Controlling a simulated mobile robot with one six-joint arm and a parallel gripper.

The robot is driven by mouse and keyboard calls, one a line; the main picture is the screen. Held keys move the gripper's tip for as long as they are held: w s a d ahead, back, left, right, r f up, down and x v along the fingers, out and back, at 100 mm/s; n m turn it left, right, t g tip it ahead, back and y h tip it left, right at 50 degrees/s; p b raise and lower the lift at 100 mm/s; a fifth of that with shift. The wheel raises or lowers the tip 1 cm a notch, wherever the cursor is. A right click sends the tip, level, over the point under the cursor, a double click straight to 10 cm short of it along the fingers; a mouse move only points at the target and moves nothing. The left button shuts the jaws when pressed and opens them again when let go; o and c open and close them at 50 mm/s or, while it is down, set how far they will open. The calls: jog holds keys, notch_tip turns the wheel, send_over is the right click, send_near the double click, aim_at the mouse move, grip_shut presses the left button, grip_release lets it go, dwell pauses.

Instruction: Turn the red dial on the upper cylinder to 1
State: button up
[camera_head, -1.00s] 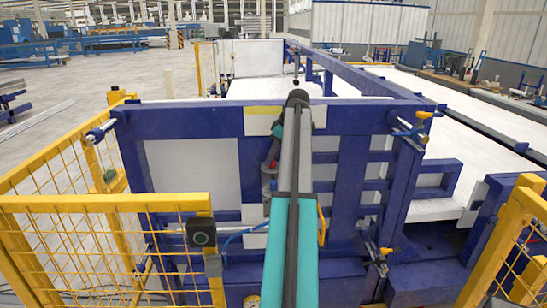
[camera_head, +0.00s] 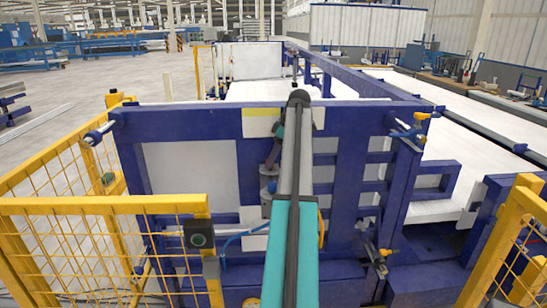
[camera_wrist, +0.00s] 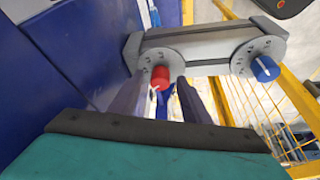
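In the wrist view the red dial (camera_wrist: 160,77) sits on a round grey numbered face (camera_wrist: 148,60) at one end of a grey housing. A white mark shows at the dial's lower left; the numbers are too small to read. My gripper (camera_wrist: 164,78) is open, with one dark finger on each side of the red dial and gaps visible beside it. Whether the tips reach around it is unclear. A blue dial (camera_wrist: 265,69) is on the other numbered face to the right. In the head view my arm hides most of the gripper and dials; a grey cylinder (camera_head: 268,183) shows beside it.
The blue frame (camera_head: 180,118) stands close in front, with a white panel (camera_head: 190,165). Yellow mesh fencing (camera_head: 110,205) bounds the left, and a yellow post (camera_head: 500,235) the right. A dark button box (camera_head: 199,235) is mounted at the fence corner.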

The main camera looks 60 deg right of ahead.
jog(key=shift+w, duration=0.2)
jog(key=shift+s+r, duration=0.1)
jog(key=shift+r, duration=0.05)
jog(key=b+v, duration=0.3)
jog(key=v, duration=1)
jog(key=shift+r, duration=0.25)
jog(key=shift+s, duration=0.1)
